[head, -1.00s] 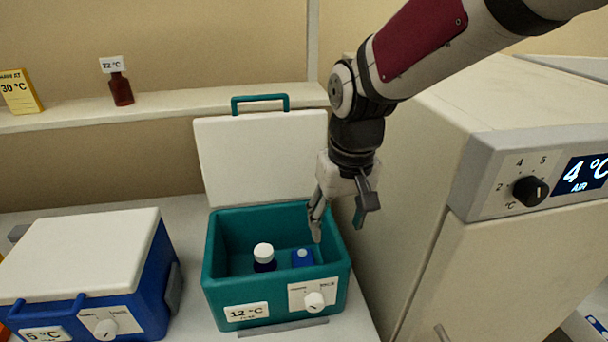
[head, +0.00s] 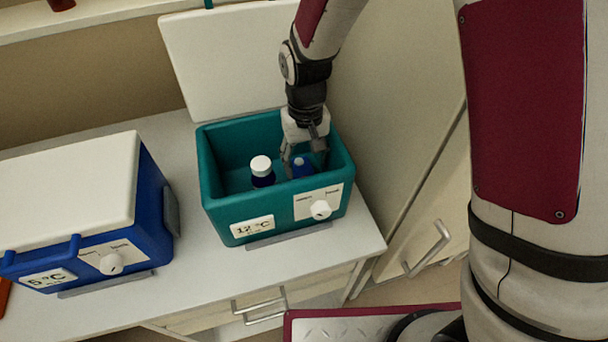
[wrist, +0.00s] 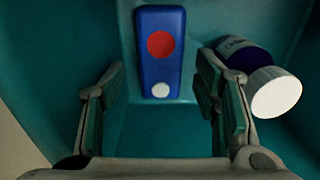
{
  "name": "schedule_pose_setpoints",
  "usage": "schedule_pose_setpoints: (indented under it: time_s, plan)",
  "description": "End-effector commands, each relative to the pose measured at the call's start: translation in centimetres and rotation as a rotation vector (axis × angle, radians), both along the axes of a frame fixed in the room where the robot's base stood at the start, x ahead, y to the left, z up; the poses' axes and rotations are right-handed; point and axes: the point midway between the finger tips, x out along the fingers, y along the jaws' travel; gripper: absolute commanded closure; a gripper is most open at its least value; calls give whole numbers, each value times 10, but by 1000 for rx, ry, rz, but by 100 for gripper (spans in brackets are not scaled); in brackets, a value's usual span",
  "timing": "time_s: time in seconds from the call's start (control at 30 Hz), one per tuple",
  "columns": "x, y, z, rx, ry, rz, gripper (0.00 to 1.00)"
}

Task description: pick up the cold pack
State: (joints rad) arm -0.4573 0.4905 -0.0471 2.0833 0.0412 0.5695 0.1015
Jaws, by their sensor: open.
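The cold pack looks to be the blue block (wrist: 161,80) with a red disc and a white dot, lying in the teal cooler box. It shows in part in the head view (head: 302,168), just under my gripper. My gripper (head: 302,170) reaches down into the open box, and its fingers are apart with nothing between them. In the wrist view the gripper (wrist: 158,110) has the block ahead of and between its finger lines. A dark blue bottle with a white cap (wrist: 274,92) stands close to the right finger.
The teal cooler (head: 217,213) has its white lid (head: 225,60) raised behind it and a 12 °C label in front. A closed blue cooler (head: 70,190) stands to the left. A tall cabinet (head: 400,130) stands close on the right. Counter is free between the coolers.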

Motion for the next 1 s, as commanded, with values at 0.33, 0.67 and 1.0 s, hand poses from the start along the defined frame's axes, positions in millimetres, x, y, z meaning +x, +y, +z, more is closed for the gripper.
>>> schedule_pose_setpoints:
  time_s: [0.33,0.67,1.0]
  plan:
    - [2,1,-28,-2,4,0,44]
    - [6,2,-59,0,-1,0,44]
    - [6,3,-60,0,-1,0,71]
